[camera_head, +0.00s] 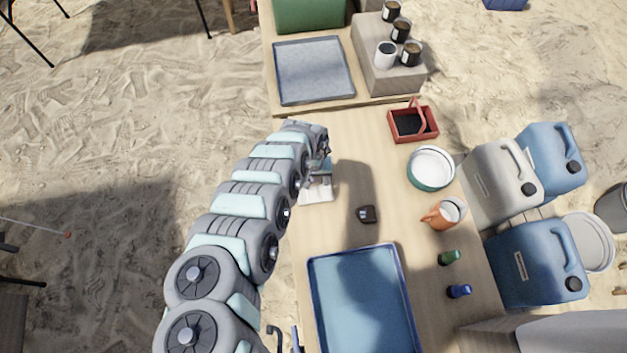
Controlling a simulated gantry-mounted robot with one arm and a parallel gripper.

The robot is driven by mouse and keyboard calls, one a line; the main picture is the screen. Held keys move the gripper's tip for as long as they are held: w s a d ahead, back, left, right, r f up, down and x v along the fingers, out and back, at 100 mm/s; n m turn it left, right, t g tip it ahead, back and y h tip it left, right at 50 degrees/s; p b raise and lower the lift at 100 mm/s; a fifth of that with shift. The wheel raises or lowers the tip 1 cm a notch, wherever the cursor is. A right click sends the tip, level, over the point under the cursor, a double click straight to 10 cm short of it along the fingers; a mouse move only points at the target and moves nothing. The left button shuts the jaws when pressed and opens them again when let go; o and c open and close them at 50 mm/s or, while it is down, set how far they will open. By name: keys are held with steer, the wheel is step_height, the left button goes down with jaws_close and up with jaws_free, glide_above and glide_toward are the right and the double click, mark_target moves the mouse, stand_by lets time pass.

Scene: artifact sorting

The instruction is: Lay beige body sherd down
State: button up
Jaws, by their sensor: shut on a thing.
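My gripper (322,172) is at the left side of the wooden table, over a small white flat object (318,194). It is shut, but the beige body sherd cannot be made out clearly between its fingers. The fingertips are small and partly hidden by my own arm, which reaches up from the bottom left. I cannot tell whether what it holds touches the white object or hangs above it.
A blue tray (312,290) lies at the front and a grey-lined tray (277,85) at the back. A small dark object (367,214), red box (391,124), white-green bowl (431,168), orange jug (444,213) and two bottles (449,257) stand rightward. The table's middle is mostly clear.

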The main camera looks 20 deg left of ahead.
steer(key=shift+f, duration=0.2)
steer(key=shift+f, duration=0.2)
steer(key=o, duration=1.3)
steer(key=shift+o, duration=0.2)
